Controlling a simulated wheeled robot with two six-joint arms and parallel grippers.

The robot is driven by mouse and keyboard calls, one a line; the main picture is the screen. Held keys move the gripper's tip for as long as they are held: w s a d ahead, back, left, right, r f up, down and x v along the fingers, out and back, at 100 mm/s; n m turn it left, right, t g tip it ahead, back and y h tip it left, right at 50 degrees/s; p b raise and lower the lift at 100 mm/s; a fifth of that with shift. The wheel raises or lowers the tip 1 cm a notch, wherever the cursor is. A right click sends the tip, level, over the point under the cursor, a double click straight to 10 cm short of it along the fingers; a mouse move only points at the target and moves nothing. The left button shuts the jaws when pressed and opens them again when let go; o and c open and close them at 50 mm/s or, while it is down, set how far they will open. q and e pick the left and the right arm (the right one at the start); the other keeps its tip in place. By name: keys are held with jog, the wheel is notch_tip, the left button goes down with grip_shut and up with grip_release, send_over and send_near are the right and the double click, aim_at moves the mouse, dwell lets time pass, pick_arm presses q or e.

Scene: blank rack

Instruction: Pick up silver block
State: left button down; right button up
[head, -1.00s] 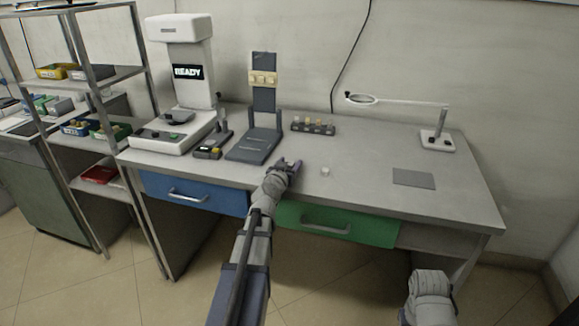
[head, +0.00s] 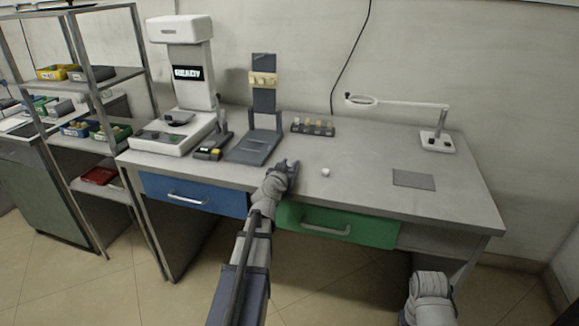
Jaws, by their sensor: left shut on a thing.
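My left gripper (head: 291,166) is over the front of the grey table, just right of the dark stand's base. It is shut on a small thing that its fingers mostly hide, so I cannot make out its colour. A small pale, whitish piece (head: 325,173) lies on the table to the right of the gripper, apart from it. I cannot tell whether either one is the silver block. My right arm shows at the bottom right, but its fingertips are not visible.
A dark rack with several small blocks (head: 313,128) stands behind the gripper. The dark upright stand (head: 264,98) and white machine (head: 185,90) are at left. A ring lamp (head: 437,142) and grey mat (head: 413,179) are at right. Table between piece and mat is clear.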

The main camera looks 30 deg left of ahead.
aim_at(289, 164)
pick_arm(q)
jog(key=shift+r, duration=0.1)
notch_tip(289, 164, up, 10)
jog(key=p, duration=1)
